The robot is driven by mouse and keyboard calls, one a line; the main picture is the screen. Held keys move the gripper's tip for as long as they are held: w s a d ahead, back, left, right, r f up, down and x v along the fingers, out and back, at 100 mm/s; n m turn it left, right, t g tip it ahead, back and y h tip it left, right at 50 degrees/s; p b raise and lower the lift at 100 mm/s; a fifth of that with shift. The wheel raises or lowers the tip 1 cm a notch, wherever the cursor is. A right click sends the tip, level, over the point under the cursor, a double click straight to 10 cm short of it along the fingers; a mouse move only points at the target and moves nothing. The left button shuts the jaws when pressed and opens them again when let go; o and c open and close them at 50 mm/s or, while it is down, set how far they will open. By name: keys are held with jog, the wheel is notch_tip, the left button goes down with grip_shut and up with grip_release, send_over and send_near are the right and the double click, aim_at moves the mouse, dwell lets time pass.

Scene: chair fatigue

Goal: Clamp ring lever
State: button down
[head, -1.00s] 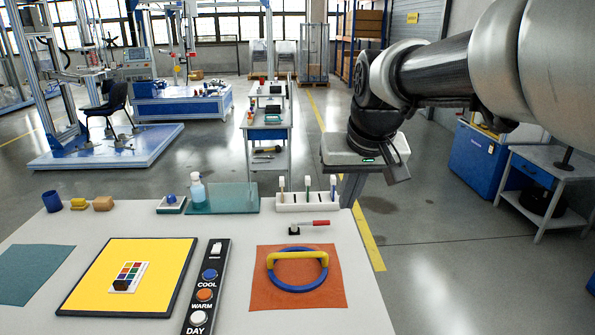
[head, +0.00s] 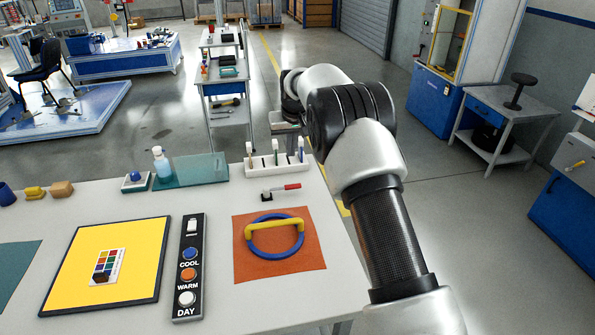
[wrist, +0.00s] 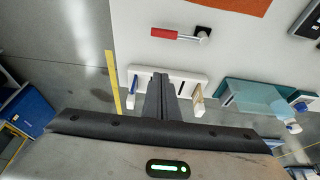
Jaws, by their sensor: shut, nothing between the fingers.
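A small lever (head: 282,191) with a red handle and a dark base lies on the white table, in front of a white rack. In the wrist view the lever (wrist: 177,34) shows its red grip and a metal joint on a black base. A blue ring with a yellow bar (head: 275,237) lies on an orange mat (head: 254,268), nearer than the lever. My gripper (wrist: 161,79) is shut and empty, its fingers over the rack in the wrist picture and apart from the lever. In the head view its fingers are hidden behind the arm.
The white rack (head: 262,168) holds several upright slim items at the table's far edge. A teal glass plate (head: 203,171) and a spray bottle (head: 162,163) stand left of it. A black button panel (head: 188,282) lies left of the mat. Bare tabletop surrounds the lever.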

aim_at(284, 188)
jog(key=shift+w+f, duration=0.1)
jog(key=shift+f, duration=0.1)
jog(key=x, duration=1)
jog(key=shift+f, duration=0.1)
jog(key=shift+s+d+p, duration=0.15)
jog(key=shift+s+p, duration=0.15)
jog(key=shift+s, duration=0.55)
jog(key=shift+s+d+f, duration=0.1)
jog(key=shift+s+f, duration=0.05)
jog(key=shift+s, duration=0.4)
jog(key=shift+s+d+f, duration=0.1)
jog(key=shift+s, duration=0.45)
